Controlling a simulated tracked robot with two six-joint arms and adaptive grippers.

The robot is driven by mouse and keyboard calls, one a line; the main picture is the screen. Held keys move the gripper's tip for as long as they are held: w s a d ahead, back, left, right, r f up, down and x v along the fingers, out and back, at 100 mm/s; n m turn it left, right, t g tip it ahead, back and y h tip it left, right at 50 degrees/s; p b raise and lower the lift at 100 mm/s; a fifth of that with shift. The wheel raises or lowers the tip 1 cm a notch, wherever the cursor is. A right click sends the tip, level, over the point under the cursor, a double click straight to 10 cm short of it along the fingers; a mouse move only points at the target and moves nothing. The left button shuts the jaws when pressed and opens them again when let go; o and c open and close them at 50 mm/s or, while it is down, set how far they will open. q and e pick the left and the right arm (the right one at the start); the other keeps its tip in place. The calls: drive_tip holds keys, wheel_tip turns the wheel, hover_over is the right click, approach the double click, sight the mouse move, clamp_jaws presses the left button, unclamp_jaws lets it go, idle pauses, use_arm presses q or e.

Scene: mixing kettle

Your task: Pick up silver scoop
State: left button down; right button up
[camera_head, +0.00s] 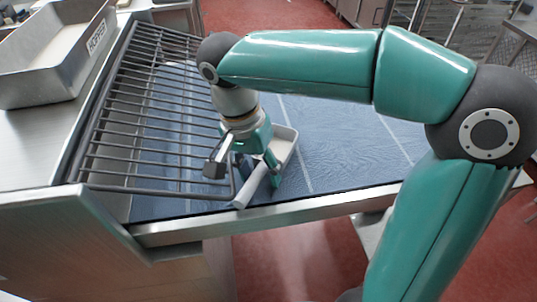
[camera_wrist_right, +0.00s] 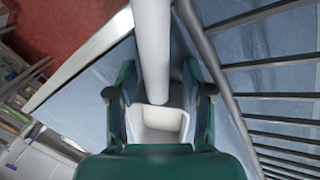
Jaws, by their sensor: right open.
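The silver scoop lies on the blue surface near its front edge. Its pale handle (camera_head: 250,187) points toward the front edge, and part of its tray-like bowl (camera_head: 286,147) shows beside my gripper. My right gripper (camera_head: 262,168) is over the scoop, pointing down, and hides its middle. In the right wrist view, the open fingers (camera_wrist_right: 159,92) stand on both sides of the scoop, with the handle (camera_wrist_right: 152,45) running up between them and the bowl (camera_wrist_right: 161,120) below. Whether a finger touches the scoop cannot be told. My left gripper is out of view.
A dark wire rack (camera_head: 140,110) lies just left of the gripper, with its bars close to the scoop. A metal bin (camera_head: 50,60) stands on the steel counter at the far left. The blue surface (camera_head: 350,150) right of the scoop is clear.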

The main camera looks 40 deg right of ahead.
clamp_jaws()
drive_tip(key=shift+r, duration=0.1)
idle(0.4)
